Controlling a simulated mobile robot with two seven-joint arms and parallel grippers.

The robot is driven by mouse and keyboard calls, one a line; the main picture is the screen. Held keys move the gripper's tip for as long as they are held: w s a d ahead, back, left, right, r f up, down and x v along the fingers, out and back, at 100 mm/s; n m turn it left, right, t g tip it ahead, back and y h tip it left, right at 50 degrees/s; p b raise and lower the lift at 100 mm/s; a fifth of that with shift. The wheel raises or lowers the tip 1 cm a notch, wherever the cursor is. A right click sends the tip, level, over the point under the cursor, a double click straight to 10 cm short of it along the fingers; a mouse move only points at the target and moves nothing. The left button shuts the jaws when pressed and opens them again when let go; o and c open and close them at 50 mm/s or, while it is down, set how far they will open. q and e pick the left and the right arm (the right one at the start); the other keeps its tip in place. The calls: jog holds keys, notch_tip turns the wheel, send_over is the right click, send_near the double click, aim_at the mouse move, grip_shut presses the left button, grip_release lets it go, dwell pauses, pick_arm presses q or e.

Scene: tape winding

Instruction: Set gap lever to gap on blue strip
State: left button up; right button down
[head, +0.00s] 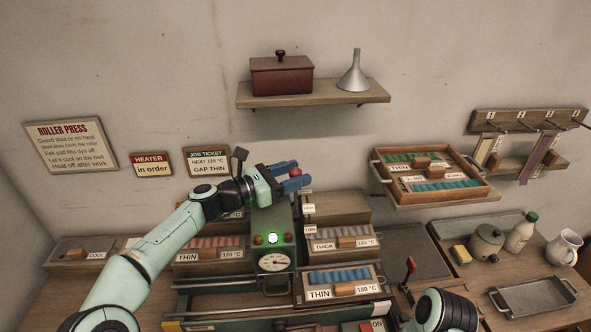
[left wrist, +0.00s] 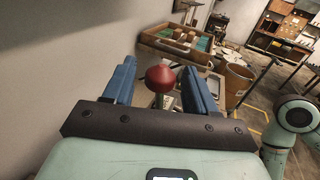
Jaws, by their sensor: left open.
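My left gripper (head: 293,178) is above the roller press (head: 270,225), with its blue fingers pointing right. It is open. A red ball knob (head: 295,172), seemingly the gap lever's, shows between the fingers; in the left wrist view the red knob (left wrist: 160,78) sits between them with space on both sides. Small plates (head: 308,209) beside the press are too small to read. The blue strip (head: 338,275) lies in a wooden tray in front, whose card (head: 320,294) reads THIN. Part of my right arm shows at the lower right; its gripper is out of sight.
The job ticket (head: 207,161) reads heat 120 °C, gap thin. Another red-knobbed lever (head: 409,268) stands right of the blue strip's tray. Pink strips (head: 207,242) lie behind. A shelf tray (head: 432,175) holds green and teal strips. A pot (head: 487,241) and bottle stand far right.

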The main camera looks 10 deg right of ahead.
pick_arm(q)
jog(key=shift+w+d, duration=0.2)
jog(key=shift+d, duration=0.15)
pick_arm(e)
jog(key=shift+w+r, duration=0.1)
jog(key=shift+r, duration=0.05)
